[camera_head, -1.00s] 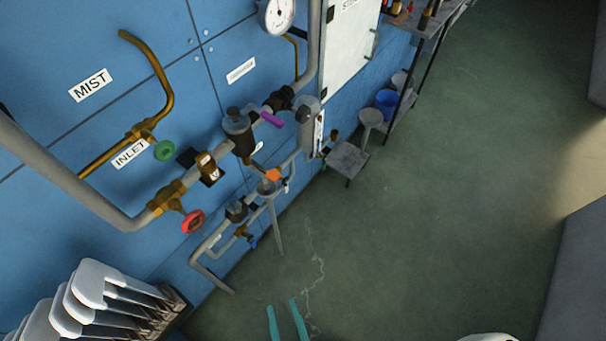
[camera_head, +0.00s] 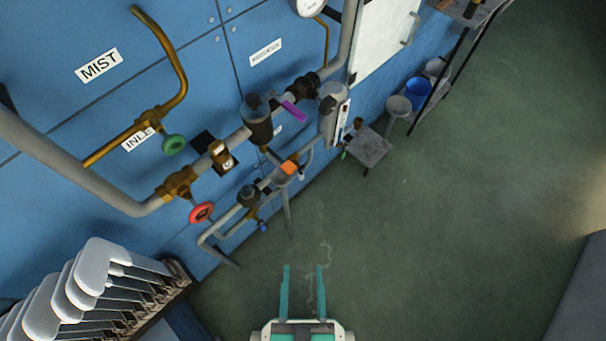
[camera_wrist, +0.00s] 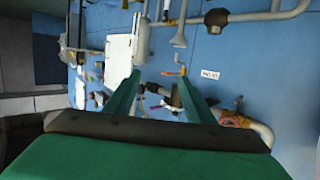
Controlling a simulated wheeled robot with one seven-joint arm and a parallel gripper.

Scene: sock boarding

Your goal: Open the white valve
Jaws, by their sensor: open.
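I cannot pick out a white valve handle in either view. The pipework on the blue wall carries a green handwheel (camera_head: 174,144), a red handwheel (camera_head: 201,212), a purple lever (camera_head: 293,111), an orange handle (camera_head: 289,168) and a small blue handle (camera_head: 263,227). My gripper (camera_head: 303,270) is open and empty at the bottom middle of the head view, its teal fingers over the floor, apart from the pipework. In the wrist view my gripper (camera_wrist: 158,82) points towards the blue wall and pipes, and its fingers hide part of them.
A rack of white boards (camera_head: 86,290) stands at the lower left. A small grey stool (camera_head: 368,148), a blue bucket (camera_head: 417,91) and a shelf (camera_head: 462,12) stand along the wall. A grey block (camera_head: 580,300) is at the right. The green floor between is clear.

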